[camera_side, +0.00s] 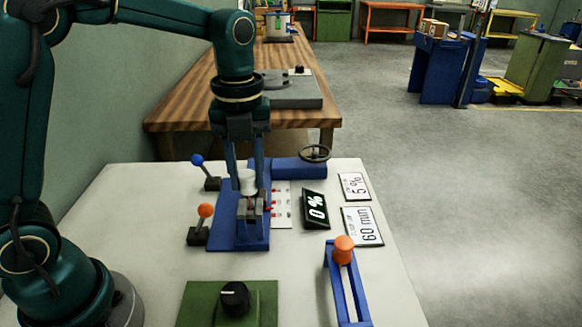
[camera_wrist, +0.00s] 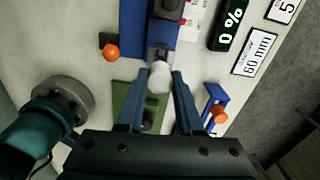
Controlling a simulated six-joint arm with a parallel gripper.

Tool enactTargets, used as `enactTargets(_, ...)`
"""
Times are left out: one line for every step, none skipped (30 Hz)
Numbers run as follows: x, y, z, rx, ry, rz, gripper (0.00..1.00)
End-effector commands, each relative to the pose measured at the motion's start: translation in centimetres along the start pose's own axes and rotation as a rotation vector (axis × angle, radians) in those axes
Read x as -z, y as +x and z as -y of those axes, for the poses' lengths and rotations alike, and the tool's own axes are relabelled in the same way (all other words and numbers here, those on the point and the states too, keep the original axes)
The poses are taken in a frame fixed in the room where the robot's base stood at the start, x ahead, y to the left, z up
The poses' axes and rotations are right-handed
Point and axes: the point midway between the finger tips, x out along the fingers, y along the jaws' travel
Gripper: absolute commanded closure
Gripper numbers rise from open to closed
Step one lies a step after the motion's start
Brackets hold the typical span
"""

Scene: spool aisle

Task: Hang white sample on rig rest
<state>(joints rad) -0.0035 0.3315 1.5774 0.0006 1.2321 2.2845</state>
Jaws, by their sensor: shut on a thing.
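My gripper (camera_side: 248,186) points down over the blue rig (camera_side: 226,228). It is shut on the white sample (camera_side: 247,179), a small pale piece between the two blue fingertips. In the wrist view the white sample (camera_wrist: 160,78) sits between the tips of my gripper (camera_wrist: 161,73). Grey blocks (camera_side: 255,209) on the rig, perhaps its rest, lie just below and in front of the sample in the side view. In the wrist view a grey fitting (camera_wrist: 158,52) is just beyond the sample. I cannot tell whether they touch.
A blue lever (camera_side: 205,172) and an orange lever (camera_side: 202,223) stand left of the rig. A 0% display (camera_side: 315,208) and two cards are right. A blue two-rail stand (camera_side: 346,295) bears an orange piece (camera_side: 343,248). A green knob box (camera_side: 228,302) is in front.

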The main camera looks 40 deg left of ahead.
Motion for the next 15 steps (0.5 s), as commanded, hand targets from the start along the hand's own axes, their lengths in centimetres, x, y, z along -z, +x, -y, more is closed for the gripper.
enactTargets(0.0,0.2,0.0,-0.001,0.0,-0.001,1.0)
enactTargets(0.0,0.3,0.0,-0.001,0.0,-0.001,1.0)
enactTargets(0.0,0.5,0.0,-0.001,0.0,-0.001,1.0)
enactTargets(0.0,0.6,0.0,-0.002,0.0,-0.002,1.0)
enactTargets(0.0,0.7,0.0,-0.001,0.0,-0.001,1.0)
enactTargets(0.0,0.9,0.0,-0.001,0.0,-0.001,1.0)
enactTargets(0.0,1.0,0.0,-0.001,0.0,-0.001,1.0)
enactTargets(0.0,1.1,0.0,-0.001,0.0,-0.001,1.0)
enactTargets(0.0,1.3,-0.1,-0.002,0.0,-0.002,1.0)
enactTargets(0.0,1.4,-0.1,-0.002,0.0,-0.002,1.0)
enactTargets(0.0,1.5,0.0,-0.002,0.0,-0.001,1.0)
enactTargets(0.0,1.6,0.0,-0.001,0.0,-0.001,1.0)
enactTargets(0.0,1.8,0.0,-0.001,0.0,-0.001,1.0)
enactTargets(0.0,1.9,0.0,-0.001,0.0,-0.001,1.0)
enactTargets(0.0,2.0,0.0,-0.001,0.0,-0.001,1.0)
